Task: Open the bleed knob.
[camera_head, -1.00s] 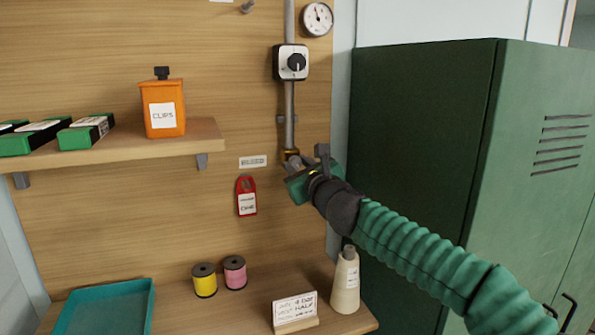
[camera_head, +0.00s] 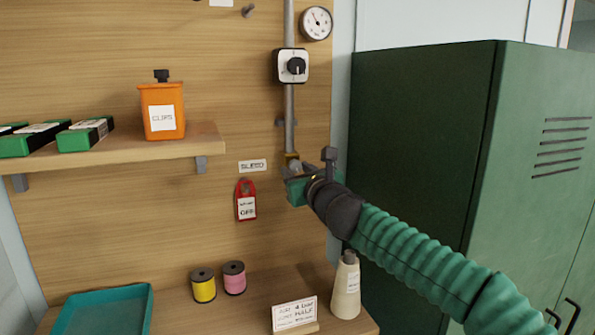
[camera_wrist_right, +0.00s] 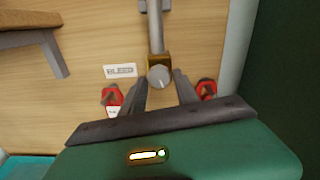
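The bleed knob (camera_wrist_right: 159,76) is a small round grey knob on a brass fitting (camera_wrist_right: 158,60) at the lower end of a grey pipe, right of the BLEED label (camera_wrist_right: 120,71). A thin mark shows on its face. My right gripper (camera_wrist_right: 159,80) is open, with one dark fingertip on each side of the knob and a small gap seeming to show on both sides. In the head view my right gripper (camera_head: 294,177) is at the pipe's lower end and partly hides the knob. My left gripper is not in view.
A red tag (camera_head: 246,200) hangs left of my gripper; another red item (camera_wrist_right: 207,88) shows right of the fingers. A black dial (camera_head: 292,66) and gauge (camera_head: 316,23) are above. A green locker (camera_head: 420,150) stands close right. A cone (camera_head: 346,287) stands below.

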